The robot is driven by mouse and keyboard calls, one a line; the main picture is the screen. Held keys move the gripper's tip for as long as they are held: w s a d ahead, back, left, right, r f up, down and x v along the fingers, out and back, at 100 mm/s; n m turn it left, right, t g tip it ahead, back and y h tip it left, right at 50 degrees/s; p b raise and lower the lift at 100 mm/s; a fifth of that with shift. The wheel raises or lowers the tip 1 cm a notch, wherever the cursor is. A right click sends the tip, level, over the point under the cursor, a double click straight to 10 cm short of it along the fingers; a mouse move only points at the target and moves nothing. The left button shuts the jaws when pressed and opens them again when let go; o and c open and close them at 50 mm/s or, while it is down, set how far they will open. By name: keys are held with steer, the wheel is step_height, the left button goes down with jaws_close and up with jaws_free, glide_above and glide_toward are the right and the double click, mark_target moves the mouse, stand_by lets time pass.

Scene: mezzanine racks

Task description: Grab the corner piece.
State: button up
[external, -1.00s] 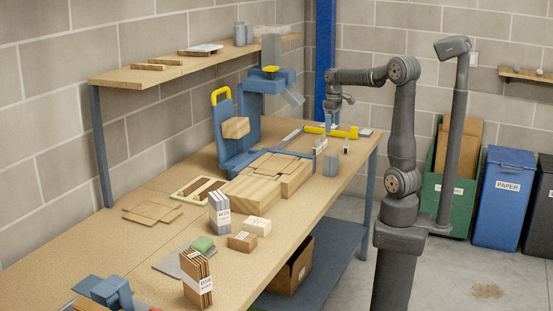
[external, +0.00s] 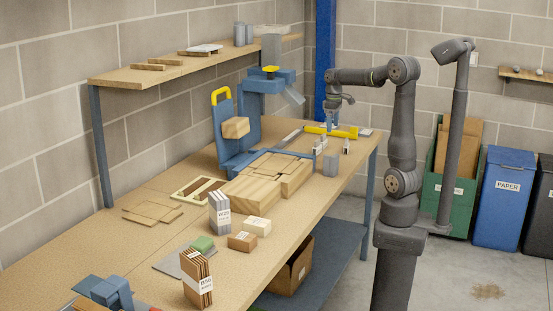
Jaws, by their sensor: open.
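I cannot tell for certain which item is the corner piece. Light wood pieces (external: 262,190) lie together at the blue fixture (external: 236,158) in the middle of the bench. A separate wood block (external: 236,127) sits against the upright blue plate. My gripper (external: 333,127) points down over the far right end of the bench, close to a yellow-handled tool (external: 345,132). It looks empty, and it is small in this view. It is well to the right of the wood pieces.
Small white-and-dark items (external: 319,147) and a grey block (external: 331,165) stand below my gripper. Labelled stacks (external: 219,212) and small blocks (external: 257,225) stand nearer on the bench (external: 150,262). A shelf (external: 165,72) hangs over the back left.

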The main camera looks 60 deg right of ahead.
steer(key=n, duration=1.6)
glide_toward(330, 160)
step_height(330, 160, down, 6)
steer(key=d+r, duration=0.1)
steer(key=d, duration=0.2)
steer(key=shift+w+a+f, duration=0.1)
steer(key=shift+a+f, duration=0.05)
steer(key=shift+f, duration=0.85)
steer(key=shift+w+a+f, duration=0.1)
steer(key=shift+f, duration=0.9)
steer(key=shift+w+a+f, duration=0.1)
steer(key=shift+a+f, duration=0.05)
steer(key=shift+f, duration=0.85)
steer(key=shift+c, duration=0.3)
steer(key=c, duration=1)
